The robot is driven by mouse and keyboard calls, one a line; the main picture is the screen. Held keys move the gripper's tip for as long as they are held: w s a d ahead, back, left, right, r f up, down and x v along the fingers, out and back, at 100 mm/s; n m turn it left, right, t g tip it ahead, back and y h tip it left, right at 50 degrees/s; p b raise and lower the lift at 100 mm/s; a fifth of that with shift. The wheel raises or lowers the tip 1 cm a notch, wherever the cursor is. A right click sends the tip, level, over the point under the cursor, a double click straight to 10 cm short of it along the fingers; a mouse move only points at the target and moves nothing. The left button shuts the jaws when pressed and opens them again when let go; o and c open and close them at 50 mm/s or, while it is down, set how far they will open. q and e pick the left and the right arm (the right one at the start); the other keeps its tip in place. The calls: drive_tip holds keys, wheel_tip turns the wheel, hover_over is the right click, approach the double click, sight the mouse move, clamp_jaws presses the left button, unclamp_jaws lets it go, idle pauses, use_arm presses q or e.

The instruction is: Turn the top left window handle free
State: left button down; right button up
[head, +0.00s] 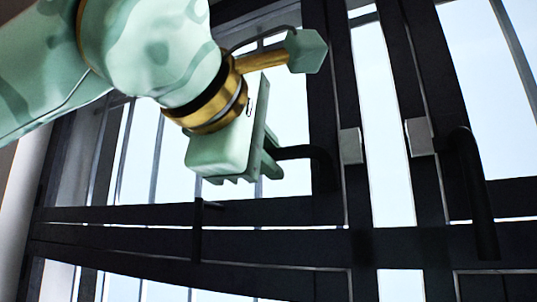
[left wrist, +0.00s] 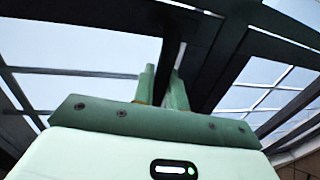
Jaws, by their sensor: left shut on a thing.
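The top left window handle (head: 312,154) is a black bar on the dark window frame in the head view. It runs sideways from the frame into my left gripper (head: 271,166), which is shut on its end. In the left wrist view, the fingers of my left gripper (left wrist: 163,90) stand on both sides of a dark bar, the handle (left wrist: 169,60). The part of the handle inside the jaws is hidden. My right gripper is in neither view.
Another black handle (head: 477,200) hangs down on the right window frame. A short dark upright piece (head: 197,232) stands on the lower left frame. Pale metal blocks (head: 350,146) and (head: 419,136) sit on the frames between the windows. Bright panes with thin bars lie behind.

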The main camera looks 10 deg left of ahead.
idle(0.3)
use_arm(q)
drive_tip(key=c, duration=1.5)
unclamp_jaws()
drive_tip(key=shift+s+d, duration=0.1)
drive_tip(key=shift+s, duration=0.2)
drive_tip(key=b+v, duration=0.4)
drive_tip(key=v, duration=1.2)
drive_tip(key=shift+b, duration=0.3)
drive_tip(key=shift+w+r, duration=0.1)
